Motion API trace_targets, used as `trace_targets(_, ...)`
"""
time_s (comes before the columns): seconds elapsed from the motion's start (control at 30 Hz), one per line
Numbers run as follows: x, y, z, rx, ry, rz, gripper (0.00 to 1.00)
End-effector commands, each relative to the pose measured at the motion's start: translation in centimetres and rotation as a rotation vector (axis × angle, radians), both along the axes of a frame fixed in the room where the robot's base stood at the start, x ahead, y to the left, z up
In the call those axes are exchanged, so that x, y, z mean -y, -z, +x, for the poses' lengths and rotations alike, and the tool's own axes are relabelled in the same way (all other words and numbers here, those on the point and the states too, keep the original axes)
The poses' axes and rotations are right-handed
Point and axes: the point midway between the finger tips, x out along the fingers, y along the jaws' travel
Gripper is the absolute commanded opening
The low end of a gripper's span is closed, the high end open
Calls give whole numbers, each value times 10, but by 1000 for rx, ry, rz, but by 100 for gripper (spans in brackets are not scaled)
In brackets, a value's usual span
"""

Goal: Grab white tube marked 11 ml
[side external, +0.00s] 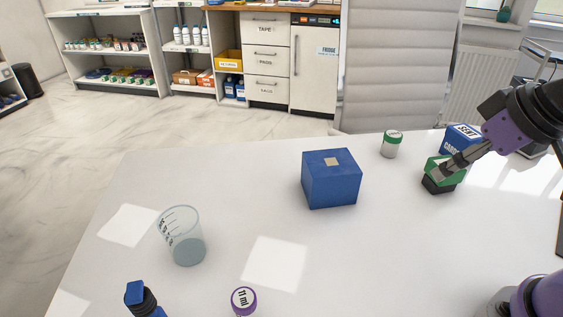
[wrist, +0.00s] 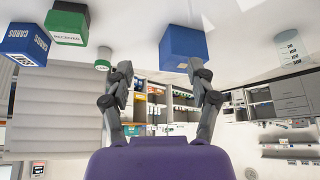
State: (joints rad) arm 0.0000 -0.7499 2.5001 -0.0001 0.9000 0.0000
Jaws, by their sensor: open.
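The tube marked 11 ml (side external: 243,301) is at the bottom edge of the side view, cut off by the frame. Its purple-rimmed cap with a white "11 ml" label shows, and its body is mostly hidden. It is not visible in the wrist view. My gripper (side external: 450,167) is at the right side of the table, far from that tube, in front of or over a green and black box (side external: 438,181). In the wrist view my gripper (wrist: 160,75) has its two fingers spread, with nothing between them.
A blue box (side external: 331,181) stands mid-table, also in the wrist view (wrist: 183,48). A blue cards box (side external: 461,139) is at right. A clear beaker (side external: 186,243) and a blue-black bottle (side external: 139,294) are at left.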

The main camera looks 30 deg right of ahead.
Motion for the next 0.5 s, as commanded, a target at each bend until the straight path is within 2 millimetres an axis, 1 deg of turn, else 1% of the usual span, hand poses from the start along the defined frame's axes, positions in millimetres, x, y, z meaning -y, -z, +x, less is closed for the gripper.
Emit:
trace_targets(0.17, -1, 0, 1, -1, -7, 0, 66)
trace_targets(0.27, -14, -2, 9, -11, -84, -5, 66)
trace_targets(0.37, -50, -3, 28, -31, -267, -17, 66)
trace_targets(0.4, -70, -2, 36, -40, -361, -22, 66)
trace_targets(0.47, -106, 2, 46, -52, -515, -30, 66)
trace_targets(0.5, -131, 5, 49, -59, -615, -37, 66)
